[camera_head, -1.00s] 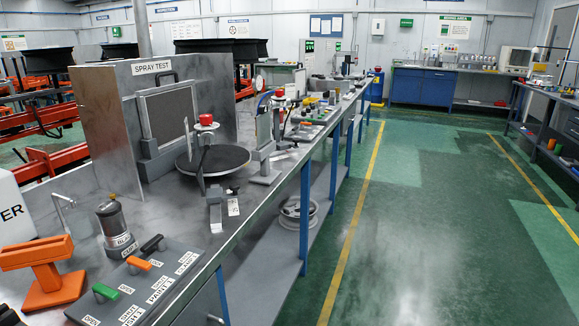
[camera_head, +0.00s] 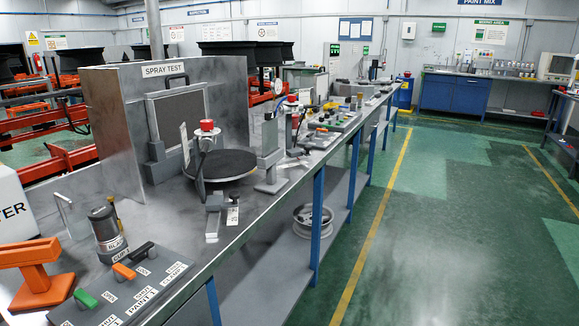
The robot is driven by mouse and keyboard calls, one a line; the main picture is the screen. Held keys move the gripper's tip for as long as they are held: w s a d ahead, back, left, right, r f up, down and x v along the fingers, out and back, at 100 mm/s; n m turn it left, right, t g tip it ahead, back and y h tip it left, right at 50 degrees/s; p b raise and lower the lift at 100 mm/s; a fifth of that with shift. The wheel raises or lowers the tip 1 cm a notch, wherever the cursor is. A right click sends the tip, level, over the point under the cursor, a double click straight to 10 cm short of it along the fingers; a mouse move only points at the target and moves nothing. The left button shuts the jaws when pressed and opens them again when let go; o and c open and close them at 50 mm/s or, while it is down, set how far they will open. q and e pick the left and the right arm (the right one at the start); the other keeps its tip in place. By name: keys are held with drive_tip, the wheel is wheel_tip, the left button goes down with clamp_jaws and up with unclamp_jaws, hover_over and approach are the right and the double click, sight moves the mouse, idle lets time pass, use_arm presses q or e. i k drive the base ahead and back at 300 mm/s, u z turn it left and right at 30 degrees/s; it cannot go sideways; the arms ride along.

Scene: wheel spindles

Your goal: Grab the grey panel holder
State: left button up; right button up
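A grey upright holder (camera_head: 270,160) with a flat foot stands on the long workbench (camera_head: 245,228), just right of the black round turntable (camera_head: 222,164). A smaller low grey piece (camera_head: 213,217) lies on the bench in front of the turntable. I cannot tell for certain which of the two is the panel holder. A thin light panel (camera_head: 185,144) stands upright at the turntable's left edge, near a red-topped fixture (camera_head: 206,136). Neither of my grippers is in view.
The grey SPRAY TEST booth (camera_head: 113,110) stands behind the turntable. A control board with levers (camera_head: 150,285), a dark canister (camera_head: 107,232) and an orange stand (camera_head: 40,285) crowd the near bench. A wheel (camera_head: 312,221) sits on the lower shelf. Green floor (camera_head: 450,240) at right is clear.

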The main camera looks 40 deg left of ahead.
sight(270, 185)
drive_tip(key=i, duration=2.4)
drive_tip(key=u, duration=3.85)
